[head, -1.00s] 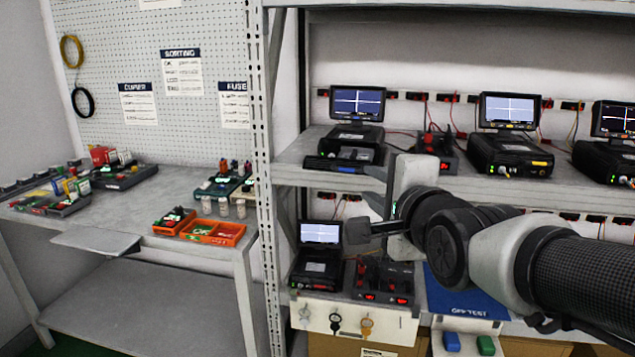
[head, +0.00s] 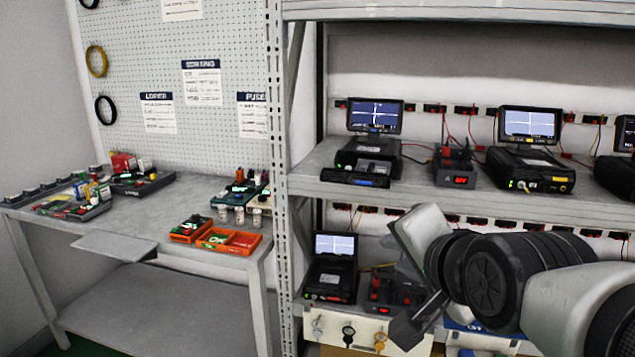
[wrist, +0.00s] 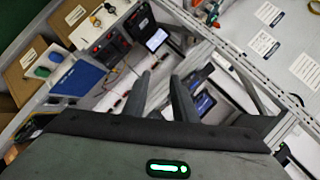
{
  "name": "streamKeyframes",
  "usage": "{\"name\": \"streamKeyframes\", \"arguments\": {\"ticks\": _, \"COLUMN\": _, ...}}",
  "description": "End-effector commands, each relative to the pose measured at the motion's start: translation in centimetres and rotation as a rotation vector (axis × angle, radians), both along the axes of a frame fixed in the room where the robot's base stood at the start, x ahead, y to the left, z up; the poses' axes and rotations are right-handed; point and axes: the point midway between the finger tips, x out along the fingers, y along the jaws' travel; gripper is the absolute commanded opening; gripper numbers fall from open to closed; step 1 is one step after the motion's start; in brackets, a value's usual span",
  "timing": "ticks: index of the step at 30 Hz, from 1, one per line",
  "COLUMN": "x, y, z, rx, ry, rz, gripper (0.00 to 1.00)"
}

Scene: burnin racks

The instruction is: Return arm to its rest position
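My gripper (head: 418,318) is in front of the rack's lower shelf in the head view, tilted downward at the right of the small lower monitor. In the wrist view its two dark fingers (wrist: 160,80) stand apart with nothing between them. My arm comes in from the right edge, bent and held close to the head camera. It hides part of the lower shelf.
The metal rack (head: 281,200) carries monitors and black test units, with red-lit boxes (head: 395,292) below. A workbench (head: 150,215) with orange bins (head: 228,241) stands left.

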Motion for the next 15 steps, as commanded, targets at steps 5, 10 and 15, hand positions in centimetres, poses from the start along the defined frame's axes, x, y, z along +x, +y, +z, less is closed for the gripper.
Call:
{"name": "streamKeyframes", "arguments": {"ticks": 5, "x": -4.6, "y": 0.2, "z": -4.2, "rx": -0.416, "ry": 0.238, "rz": 0.277, "gripper": 0.25}}
{"name": "streamKeyframes", "arguments": {"ticks": 10, "x": -9.0, "y": 0.5, "z": -6.7, "rx": -0.672, "ry": 0.410, "rz": 0.557, "gripper": 0.25}}
{"name": "streamKeyframes", "arguments": {"ticks": 15, "x": -11.1, "y": 0.7, "z": -3.6, "rx": -0.770, "ry": 0.479, "rz": 0.705, "gripper": 0.25}}
